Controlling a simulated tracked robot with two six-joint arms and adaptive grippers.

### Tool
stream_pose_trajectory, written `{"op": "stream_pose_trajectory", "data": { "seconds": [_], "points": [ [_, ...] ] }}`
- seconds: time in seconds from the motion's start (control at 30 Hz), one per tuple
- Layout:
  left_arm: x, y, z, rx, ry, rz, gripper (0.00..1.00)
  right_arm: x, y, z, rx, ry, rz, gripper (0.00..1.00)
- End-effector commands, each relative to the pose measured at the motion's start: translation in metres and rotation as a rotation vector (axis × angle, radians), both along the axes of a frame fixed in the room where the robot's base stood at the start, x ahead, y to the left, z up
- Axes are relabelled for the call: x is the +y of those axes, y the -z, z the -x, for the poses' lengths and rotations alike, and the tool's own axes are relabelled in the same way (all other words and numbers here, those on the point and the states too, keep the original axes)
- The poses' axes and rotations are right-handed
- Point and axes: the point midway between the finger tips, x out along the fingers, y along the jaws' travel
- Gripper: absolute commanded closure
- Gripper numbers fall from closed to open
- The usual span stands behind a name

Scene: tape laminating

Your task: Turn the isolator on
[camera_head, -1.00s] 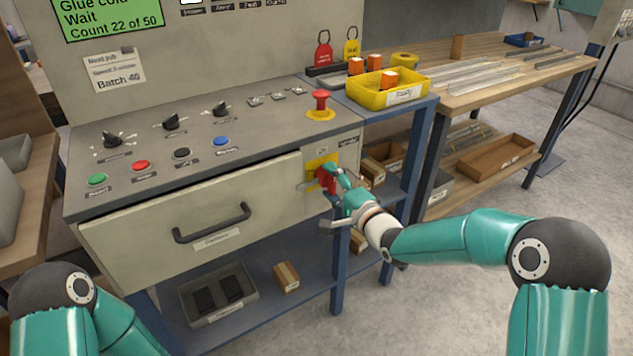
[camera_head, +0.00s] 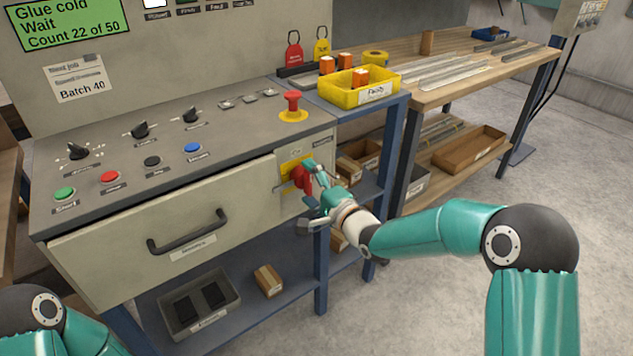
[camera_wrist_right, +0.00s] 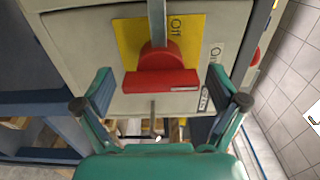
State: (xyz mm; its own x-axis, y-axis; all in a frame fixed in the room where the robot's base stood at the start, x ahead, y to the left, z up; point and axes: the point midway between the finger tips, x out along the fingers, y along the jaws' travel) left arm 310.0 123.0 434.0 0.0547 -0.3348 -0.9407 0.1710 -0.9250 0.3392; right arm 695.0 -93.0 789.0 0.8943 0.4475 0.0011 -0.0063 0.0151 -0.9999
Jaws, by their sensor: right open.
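The isolator is a red rotary handle (camera_head: 301,179) on a yellow plate at the right end of the machine's front. In the right wrist view the red handle (camera_wrist_right: 161,71) lies crosswise in the picture, with "Off" lettering on the yellow plate (camera_wrist_right: 190,32) and "On" lettering beside it. My right gripper (camera_head: 307,196) is at the handle. In the wrist view my right gripper (camera_wrist_right: 162,80) is open, with one finger on each side of the handle and visible gaps between. My left arm shows at the lower left, but its gripper is out of view.
A red emergency button (camera_head: 292,103) stands on the panel above the isolator. A drawer with a black handle (camera_head: 188,234) is to the left. A yellow bin (camera_head: 352,98) sits on the blue side table.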

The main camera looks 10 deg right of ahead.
Motion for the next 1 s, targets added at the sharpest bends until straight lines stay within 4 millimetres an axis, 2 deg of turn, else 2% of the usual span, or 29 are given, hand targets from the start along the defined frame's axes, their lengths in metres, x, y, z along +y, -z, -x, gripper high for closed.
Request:
{"op": "stream_pose_trajectory", "data": {
  "seconds": [0.17,0.27,0.7,0.83,1.0],
  "points": [
    [0.0,-0.001,0.0,0.0,0.0,0.0,0.6,-0.003,0.001,0.007,0.002,-0.001,0.001,0.04],
    [0.0,-0.001,0.0,0.0,0.0,0.0,0.6,-0.009,0.0,0.017,0.001,-0.001,0.002,0.04],
    [0.0,0.0,0.0,0.0,0.0,0.0,0.6,-0.047,0.001,0.089,0.001,0.003,0.0,0.04],
    [0.0,0.0,0.0,0.0,0.0,0.0,0.6,-0.053,0.001,0.1,0.001,0.001,0.0,0.04],
    [0.0,0.0,0.0,0.0,0.0,0.0,0.6,-0.054,0.001,0.105,0.0,0.0,0.0,0.04]
  ]
}}
